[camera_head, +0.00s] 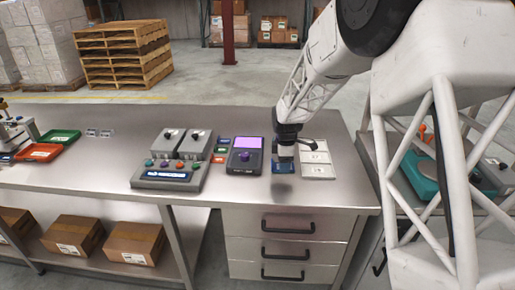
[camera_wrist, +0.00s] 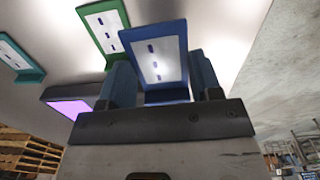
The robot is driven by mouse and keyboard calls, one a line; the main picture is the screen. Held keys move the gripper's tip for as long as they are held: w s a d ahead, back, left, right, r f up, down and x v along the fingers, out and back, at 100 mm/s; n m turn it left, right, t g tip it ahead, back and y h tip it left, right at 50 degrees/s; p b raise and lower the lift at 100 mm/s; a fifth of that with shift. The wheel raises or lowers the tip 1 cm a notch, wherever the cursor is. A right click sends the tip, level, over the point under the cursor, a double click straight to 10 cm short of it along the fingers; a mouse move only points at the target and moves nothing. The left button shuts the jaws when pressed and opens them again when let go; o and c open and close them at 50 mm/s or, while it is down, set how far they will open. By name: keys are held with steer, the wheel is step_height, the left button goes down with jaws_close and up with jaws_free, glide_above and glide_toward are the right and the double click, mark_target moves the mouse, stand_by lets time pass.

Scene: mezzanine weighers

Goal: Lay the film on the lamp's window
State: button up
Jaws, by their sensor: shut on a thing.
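My gripper (camera_wrist: 164,85) is shut on the raised lip of a blue-framed film (camera_wrist: 182,45), which has a pale window with dark marks. In the head view the film (camera_head: 283,167) shows below my gripper (camera_head: 284,156), to the right of the lamp. I cannot tell whether it touches the bench. The lamp (camera_head: 245,161) is a dark box with a lit violet window (camera_head: 247,142) and a knob on its front. The window is bare. The lamp's violet window also shows at the lower left in the wrist view (camera_wrist: 68,109).
A green-framed piece (camera_wrist: 122,52) and a teal-framed piece (camera_wrist: 30,74) lie beside the film in the wrist view. A pale tray (camera_head: 318,171) stands right of my gripper. A control box (camera_head: 166,181) with coloured knobs stands left of the lamp. The bench front is clear.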

steer(key=shift+m, duration=0.4)
steer(key=w+a+r, duration=0.1)
steer(key=a, duration=0.2)
steer(key=w+a+r, duration=0.1)
steer(key=w+a, duration=0.1)
steer(key=a, duration=0.2)
steer(key=w+a+r, duration=0.1)
steer(key=a, duration=0.2)
steer(key=shift+w+a, duration=0.25)
steer(key=shift+w, duration=0.15)
steer(key=shift+w, duration=0.1)
glide_above(249, 142)
steer(key=shift+f, duration=0.75)
steer(key=shift+f, duration=1.75)
steer(key=shift+f, duration=0.1)
steer(key=o, duration=0.9)
